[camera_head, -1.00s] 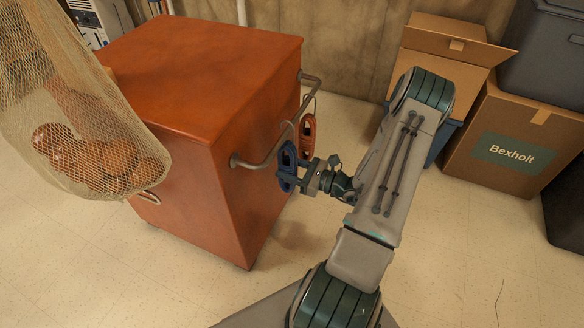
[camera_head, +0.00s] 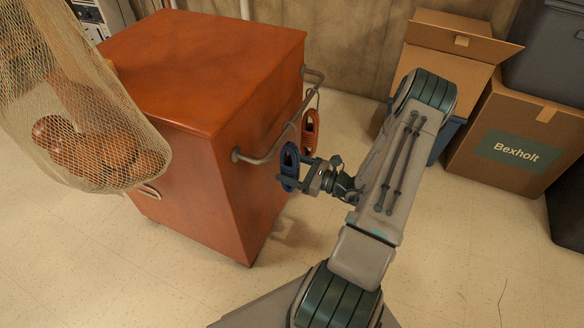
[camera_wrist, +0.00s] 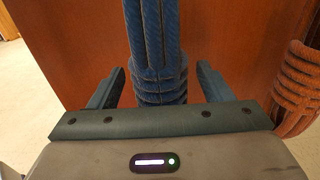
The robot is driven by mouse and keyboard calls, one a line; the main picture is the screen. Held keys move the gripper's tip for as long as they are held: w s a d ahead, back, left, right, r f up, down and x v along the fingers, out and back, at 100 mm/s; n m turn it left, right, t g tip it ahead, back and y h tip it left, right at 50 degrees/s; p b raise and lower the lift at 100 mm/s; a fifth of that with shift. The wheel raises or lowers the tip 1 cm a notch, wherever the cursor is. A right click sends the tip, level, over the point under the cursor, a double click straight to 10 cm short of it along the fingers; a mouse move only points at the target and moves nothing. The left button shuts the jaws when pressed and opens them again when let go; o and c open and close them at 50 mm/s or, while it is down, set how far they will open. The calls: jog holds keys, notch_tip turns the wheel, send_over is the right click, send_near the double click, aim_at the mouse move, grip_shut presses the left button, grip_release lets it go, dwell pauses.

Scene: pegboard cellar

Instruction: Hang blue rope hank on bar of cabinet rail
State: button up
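The blue rope hank (camera_head: 289,168) is upright at the bar (camera_head: 262,159) on the side of the orange-red cabinet (camera_head: 190,75). A thin loop seems to rise from its top to the bar, but the contact is too small to make out. My gripper (camera_head: 305,175) is at the hank's lower part. In the wrist view, my gripper (camera_wrist: 160,82) is open, with a finger on each side of the blue hank (camera_wrist: 158,45) and narrow gaps between. An orange rope hank (camera_head: 311,132) hangs from the same bar, farther back, and shows at the right of the wrist view (camera_wrist: 297,90).
A net bag of brown balls (camera_head: 100,150) hangs in front of the cabinet's left side. Cardboard boxes (camera_head: 520,140) and a dark bin (camera_head: 550,50) stand at the right. The pale floor (camera_head: 450,250) is clear at front right.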

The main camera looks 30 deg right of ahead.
jog(key=p+v, duration=0.3)
jog(key=v, duration=1)
jog(key=shift+s+d, duration=0.25)
jog(key=shift+d, duration=0.05)
jog(key=shift+s, duration=0.1)
